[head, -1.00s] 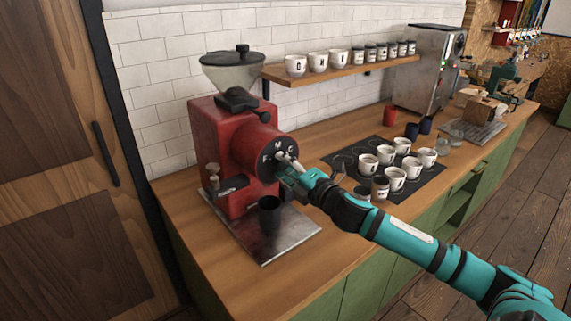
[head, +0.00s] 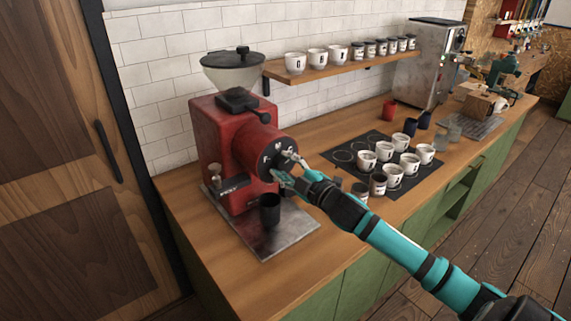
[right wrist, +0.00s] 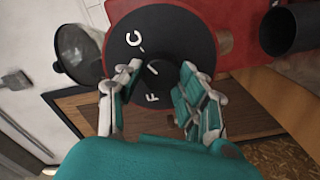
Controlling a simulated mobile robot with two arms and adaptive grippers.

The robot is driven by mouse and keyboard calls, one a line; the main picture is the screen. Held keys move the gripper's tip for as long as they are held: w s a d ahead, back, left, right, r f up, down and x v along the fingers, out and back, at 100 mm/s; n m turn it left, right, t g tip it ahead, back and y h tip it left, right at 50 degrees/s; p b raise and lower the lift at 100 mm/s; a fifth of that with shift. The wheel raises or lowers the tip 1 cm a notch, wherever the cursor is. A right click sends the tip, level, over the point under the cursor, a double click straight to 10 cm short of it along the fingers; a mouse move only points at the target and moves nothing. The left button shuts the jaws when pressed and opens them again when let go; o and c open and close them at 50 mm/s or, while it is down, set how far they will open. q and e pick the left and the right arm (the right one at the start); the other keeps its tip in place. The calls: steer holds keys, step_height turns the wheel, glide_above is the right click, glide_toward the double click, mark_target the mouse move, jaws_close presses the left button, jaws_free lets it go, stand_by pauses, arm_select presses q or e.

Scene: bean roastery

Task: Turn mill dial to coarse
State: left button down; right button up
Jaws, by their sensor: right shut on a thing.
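The red coffee mill (head: 213,125) stands on the counter at the left, with a round black dial face (head: 272,146) on its front marked F, M and C. My right gripper (head: 285,169) is at this face, its fingers around the dial's middle. In the right wrist view the dial face (right wrist: 185,38) shows the letters C and F and a short pale line between them. My right gripper (right wrist: 158,82) has a finger on each side there and is shut on the dial knob, which is mostly hidden. Exactly where the knob points is unclear. My left gripper is out of view.
A dark cup (head: 270,212) stands on the metal tray (head: 290,238) below the dial. Several white cups stand on a black mat (head: 343,164) to the right. A wall shelf (head: 335,66) holds cups and jars. The counter's front left is clear.

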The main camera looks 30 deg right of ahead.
steer(key=shift+f, duration=0.15)
stand_by(0.3)
steer(key=o, duration=1.2)
steer(key=shift+c, duration=0.2)
steer(key=shift+s, duration=0.15)
steer(key=s+d, duration=0.1)
steer(key=s, duration=1)
steer(key=shift+s, duration=0.35)
